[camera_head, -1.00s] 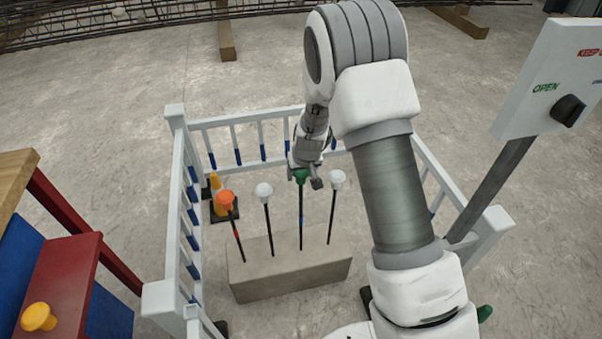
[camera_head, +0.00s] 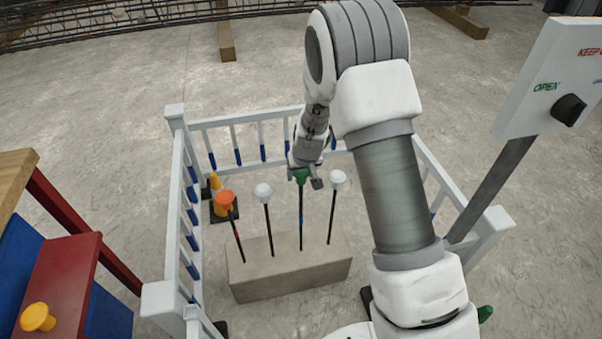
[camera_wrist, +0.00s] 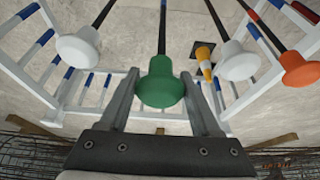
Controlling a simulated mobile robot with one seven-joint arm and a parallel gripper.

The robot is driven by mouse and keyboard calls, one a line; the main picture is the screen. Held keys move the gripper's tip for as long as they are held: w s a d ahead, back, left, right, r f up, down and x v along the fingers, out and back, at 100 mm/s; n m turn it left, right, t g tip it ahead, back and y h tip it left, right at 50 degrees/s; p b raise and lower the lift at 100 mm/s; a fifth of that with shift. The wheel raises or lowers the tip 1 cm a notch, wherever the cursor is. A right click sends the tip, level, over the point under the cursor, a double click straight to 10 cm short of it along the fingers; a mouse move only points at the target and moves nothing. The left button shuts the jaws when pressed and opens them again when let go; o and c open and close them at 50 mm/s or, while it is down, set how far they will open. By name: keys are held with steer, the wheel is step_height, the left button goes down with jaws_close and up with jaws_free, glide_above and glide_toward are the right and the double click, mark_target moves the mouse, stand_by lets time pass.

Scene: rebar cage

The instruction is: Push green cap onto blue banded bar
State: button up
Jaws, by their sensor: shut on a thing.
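The green cap (camera_head: 301,175) sits at the top of the blue banded bar (camera_head: 301,220), the third bar from the left in the concrete block (camera_head: 290,268). My gripper (camera_head: 305,178) is at the cap, above the bar. In the wrist view the green cap (camera_wrist: 161,84) is between the two fingers of my gripper (camera_wrist: 162,95), which are shut on it, and the bar (camera_wrist: 162,30) runs away from the cap, in line with it. How far the bar goes into the cap is hidden.
An orange cap (camera_head: 225,199) and two white caps (camera_head: 263,190) (camera_head: 338,177) top the neighbouring bars. A white railing (camera_head: 180,200) surrounds the block. A cone (camera_head: 218,195) stands at the left, a switch panel (camera_head: 560,85) at the right, and a yellow knob-shaped piece (camera_head: 38,317) on the red surface.

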mark_target(301, 185)
steer(key=shift+f+b, duration=2.05)
steer(key=shift+f, duration=0.55)
steer(key=o, duration=1.4)
steer(key=shift+r, duration=0.1)
steer(key=p+v, duration=0.5)
steer(key=v, duration=1.2)
steer(key=shift+s+r+p, duration=0.1)
steer(key=shift+r+p, duration=0.05)
steer(key=shift+p, duration=0.25)
